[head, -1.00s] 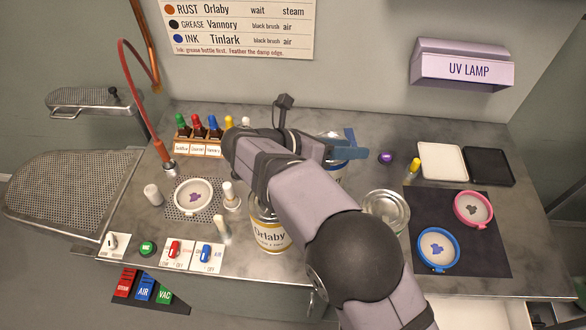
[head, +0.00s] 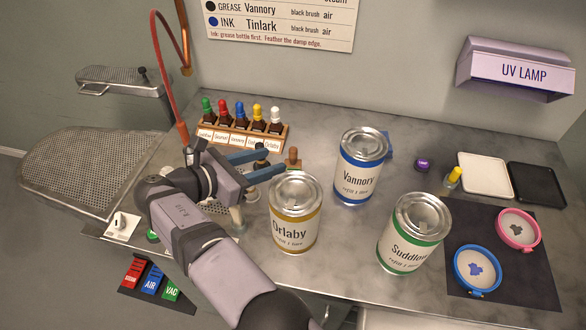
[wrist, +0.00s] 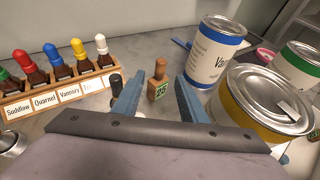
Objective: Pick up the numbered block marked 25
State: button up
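The block marked 25 (wrist: 158,90) is a small wooden piece with a round knob and a green-edged number label. It stands upright on the grey bench. In the head view the wooden block (head: 293,160) is just beyond my fingertips, its number not readable. My gripper (head: 277,159) is open and empty, low over the bench. In the wrist view its two blue fingers (wrist: 158,82) are spread, with the block showing between and beyond them; I see no contact.
A black-topped piece (wrist: 116,84) stands close to the left finger. The Orlaby tin (head: 294,222) and Vannory tin (head: 360,170) stand close on the right, the Suddlow tin (head: 412,240) farther right. A rack of dropper bottles (head: 232,137) is behind, left of the block.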

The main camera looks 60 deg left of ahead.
aim_at(290, 155)
jog(key=shift+p+x, duration=1.2)
jog(key=shift+x, duration=2.25)
jog(key=shift+d, duration=0.1)
grip_shut()
